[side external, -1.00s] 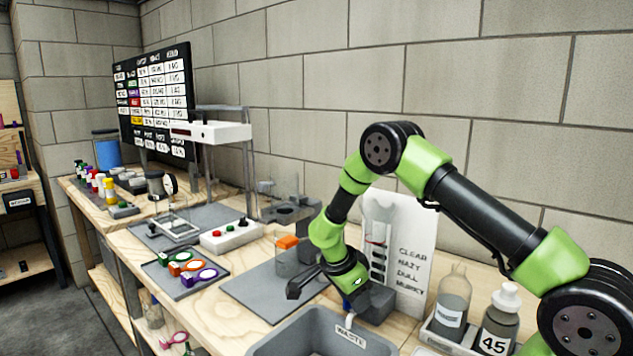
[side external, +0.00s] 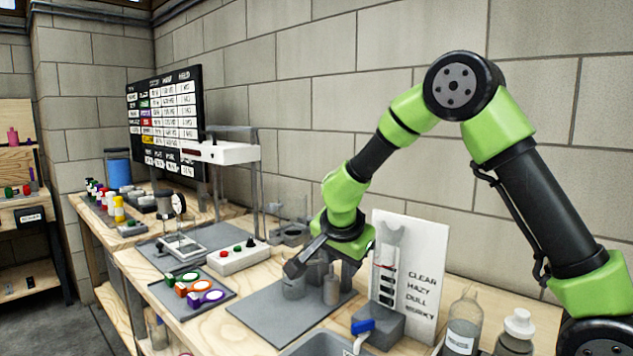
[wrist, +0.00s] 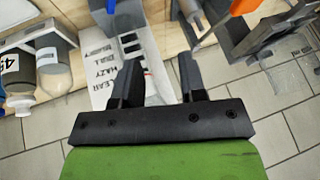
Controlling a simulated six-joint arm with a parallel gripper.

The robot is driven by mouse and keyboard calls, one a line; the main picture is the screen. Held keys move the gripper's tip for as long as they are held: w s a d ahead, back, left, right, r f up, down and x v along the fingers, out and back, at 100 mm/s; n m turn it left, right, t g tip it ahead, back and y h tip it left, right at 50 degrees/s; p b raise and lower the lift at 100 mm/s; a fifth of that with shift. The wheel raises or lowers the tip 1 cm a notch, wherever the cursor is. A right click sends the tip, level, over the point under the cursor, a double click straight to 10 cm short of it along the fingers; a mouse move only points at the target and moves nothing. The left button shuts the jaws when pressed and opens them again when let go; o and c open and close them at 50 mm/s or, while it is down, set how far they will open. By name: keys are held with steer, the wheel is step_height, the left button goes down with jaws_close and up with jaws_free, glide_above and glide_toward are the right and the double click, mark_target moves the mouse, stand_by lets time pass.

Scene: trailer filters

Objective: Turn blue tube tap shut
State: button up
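The blue tap (side external: 362,326) sits low on the front of the grey base block (side external: 378,322) of the clear upright tube (side external: 388,255). Its handle looks roughly level, with a pale spout below; I cannot tell whether it is open or shut. The tap also shows at the top edge of the wrist view (wrist: 108,5), partly cut off. My gripper (side external: 320,272) is to the left of the tube and higher than the tap, apart from it. In the wrist view my gripper's fingers (wrist: 160,62) are spread with nothing held between them.
A white card (side external: 412,275) with clarity words stands behind the tube. A grey waste bin (side external: 310,345) is at the front edge. Bottles (side external: 463,322) stand to the right.

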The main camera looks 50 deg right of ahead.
steer(key=a+r+n+t+y, duration=0.2)
steer(key=a+r+n+t, duration=0.1)
steer(key=r, duration=0.4)
steer(key=a+r+n+t+y, duration=0.2)
steer(key=a+r+n+t, duration=0.1)
steer(key=r, duration=0.5)
steer(key=shift+s+a+t+y, duration=0.15)
steer(key=shift+a+t+y, duration=0.15)
steer(key=shift+a+t, duration=0.75)
steer(key=shift+d+t, duration=0.25)
steer(key=shift+d, duration=0.05)
steer(key=n+g+h, duration=0.4)
steer(key=n+g, duration=1)
steer(key=n, duration=1)
glide_toward(363, 322)
steer(key=x, duration=0.9)
steer(key=shift+s+f, duration=0.1)
steer(key=shift+f, duration=0.05)
